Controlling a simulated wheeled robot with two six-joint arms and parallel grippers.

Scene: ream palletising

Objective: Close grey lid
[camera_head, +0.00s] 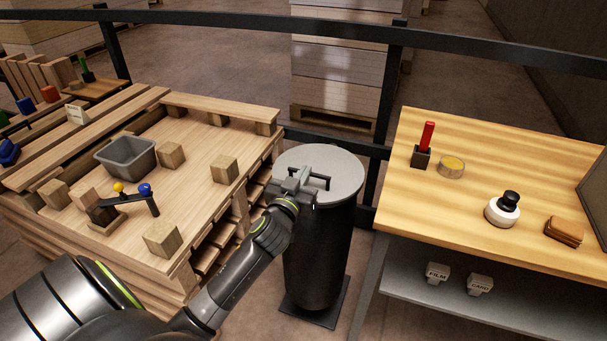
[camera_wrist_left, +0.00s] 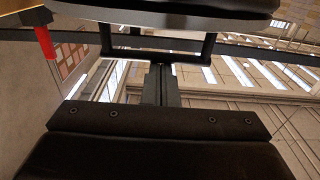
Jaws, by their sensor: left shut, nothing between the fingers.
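The grey lid (camera_head: 338,160) is a round disc covering the top of the black bin (camera_head: 318,255). It looks about flat; I cannot tell if its rim is fully seated. A dark bar handle (camera_head: 328,179) stands on it. My left gripper (camera_head: 303,182) is at the handle, over the lid's near left part, shut and empty. In the left wrist view the shut fingers (camera_wrist_left: 161,70) point at the handle's crossbar (camera_wrist_left: 135,54); contact is unclear. The lid's edge (camera_wrist_left: 170,14) crosses the top of that view. My right gripper is out of view.
A pallet (camera_head: 190,130) on the left holds a grey tub (camera_head: 125,156), wooden blocks and a small stand with coloured knobs. A wooden table (camera_head: 475,205) on the right holds a red marker, a round tin and a stamp. A dark rail (camera_head: 250,22) runs behind.

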